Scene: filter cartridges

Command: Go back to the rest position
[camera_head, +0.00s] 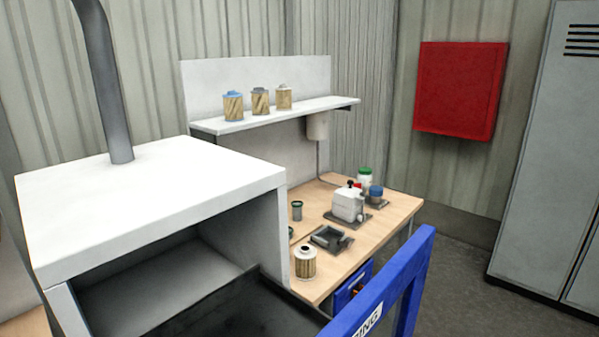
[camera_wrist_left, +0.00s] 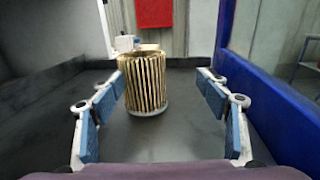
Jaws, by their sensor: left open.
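In the left wrist view, a pleated tan filter cartridge (camera_wrist_left: 144,84) stands upright on a dark floor (camera_wrist_left: 190,130). My left gripper (camera_wrist_left: 162,88) is open, with its blue-padded fingers spread to either side. The cartridge is ahead of the fingertips, left of centre, and I see no finger touching it. Neither gripper shows in the head view. My right gripper is in no view. Another cartridge (camera_head: 305,262) stands on the wooden bench (camera_head: 335,200), and three more cartridges stand on the shelf (camera_head: 290,112): one blue-capped (camera_head: 233,106), one grey-capped (camera_head: 260,101), one pale-capped (camera_head: 284,97).
A white hooded cabinet (camera_head: 150,190) with a grey pipe fills the left. A blue frame (camera_head: 385,290) stands at the front; a blue wall (camera_wrist_left: 255,85) rises right of my left gripper. The bench holds a white device (camera_head: 348,204), a black holder (camera_head: 331,238) and small jars.

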